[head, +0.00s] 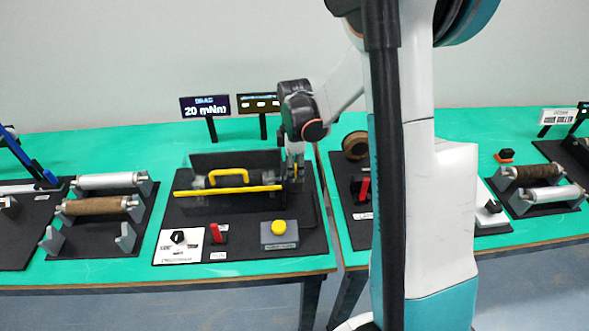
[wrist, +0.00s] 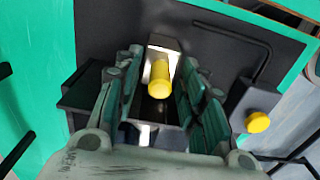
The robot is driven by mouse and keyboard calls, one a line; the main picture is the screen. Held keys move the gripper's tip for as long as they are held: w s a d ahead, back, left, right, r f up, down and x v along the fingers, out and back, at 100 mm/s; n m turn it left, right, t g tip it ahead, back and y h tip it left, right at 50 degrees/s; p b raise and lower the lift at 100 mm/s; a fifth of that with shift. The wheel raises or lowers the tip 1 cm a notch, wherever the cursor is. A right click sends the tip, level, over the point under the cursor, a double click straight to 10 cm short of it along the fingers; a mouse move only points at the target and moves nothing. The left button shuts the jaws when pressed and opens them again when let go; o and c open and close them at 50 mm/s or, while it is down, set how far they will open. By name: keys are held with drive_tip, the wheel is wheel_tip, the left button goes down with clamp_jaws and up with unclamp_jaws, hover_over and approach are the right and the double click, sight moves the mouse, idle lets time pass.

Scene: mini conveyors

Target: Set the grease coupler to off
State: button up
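My gripper (head: 294,172) is lowered at the right end of the dark guarded unit on the middle board. In the wrist view its fingers (wrist: 156,98) are apart, one on each side of a yellow cylindrical piece (wrist: 158,78) on a bright metal block. I see gaps between the piece and both fingers. No label naming the grease coupler is readable; this yellow piece may be part of it. In the head view the gripper mostly hides that spot. The wrist view also shows a black bent line (wrist: 240,38) on the dark board beyond.
The middle board has a clear guard with a yellow handle (head: 228,174), a black knob on a white plate (head: 180,239), a red lever (head: 219,234) and a yellow button (head: 279,227). A display (head: 206,107) reads "DRAG 20 mNm". Roller stands (head: 103,205) are left.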

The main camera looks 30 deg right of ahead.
clamp_jaws()
drive_tip(key=shift+s+d, duration=0.3)
drive_tip(key=shift+d, duration=0.45)
drive_tip(key=shift+s+d, duration=0.3)
drive_tip(key=shift+d, duration=0.45)
unclamp_jaws()
drive_tip(key=shift+d, duration=0.1)
